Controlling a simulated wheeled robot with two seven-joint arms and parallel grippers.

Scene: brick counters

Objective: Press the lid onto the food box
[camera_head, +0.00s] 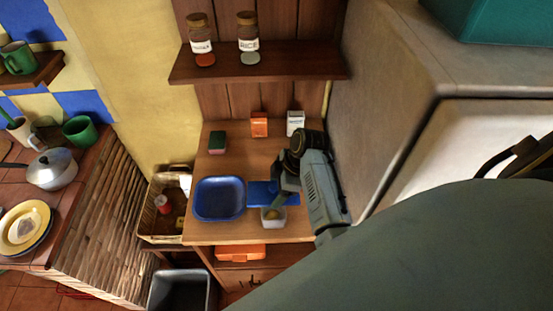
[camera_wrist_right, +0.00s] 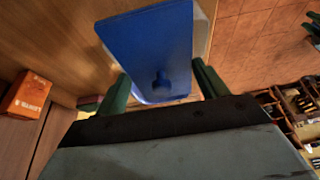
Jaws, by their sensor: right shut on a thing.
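The blue lid (camera_wrist_right: 150,45) with a small round knob fills the middle of the right wrist view, tilted in the picture. My right gripper (camera_wrist_right: 164,88) has its two green fingers on either side of the lid's near end, shut on it. A pale edge shows along the lid's right side and near end; I cannot tell how well the lid sits on it. In the head view my right gripper (camera_head: 276,200) points down at a small pale food box (camera_head: 273,228) near the counter's front edge. Its fingers partly hide the box. My left gripper is not in view.
A blue tray (camera_head: 218,198) stands left of the box, and a flat blue piece (camera_head: 258,190) lies behind it. A sponge (camera_head: 217,142), an orange box (camera_head: 259,124) and a white box (camera_head: 295,122) stand at the back. A shelf (camera_head: 258,66) hangs above.

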